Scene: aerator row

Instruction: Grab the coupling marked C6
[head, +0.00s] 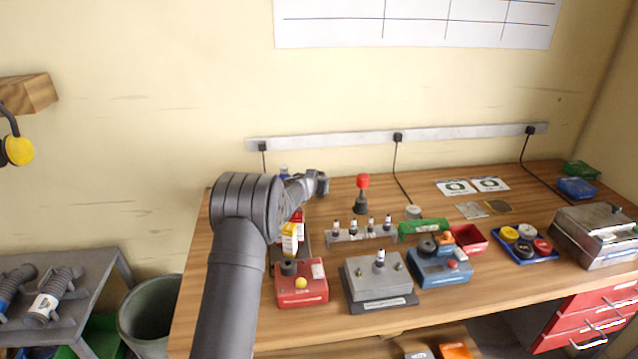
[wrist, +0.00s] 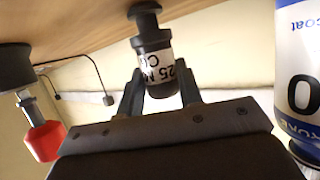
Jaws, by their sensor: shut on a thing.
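My gripper (head: 318,184) is at the back left of the bench, left of a red-topped post. In the wrist view my gripper (wrist: 160,84) is shut on a dark coupling (wrist: 152,55), with one finger on each side of it. The coupling has a white band with dark print; I read "25 M" and a "C", and the character after it is not clear. Several small dark-topped couplings with white bands stand in a row on a grey rack (head: 347,238).
The red-topped post (head: 362,183) is close to my gripper and also shows in the wrist view (wrist: 42,140). A white and blue can (wrist: 301,75) is close on the other side. Red (head: 302,289) and blue (head: 440,272) boxes stand in front.

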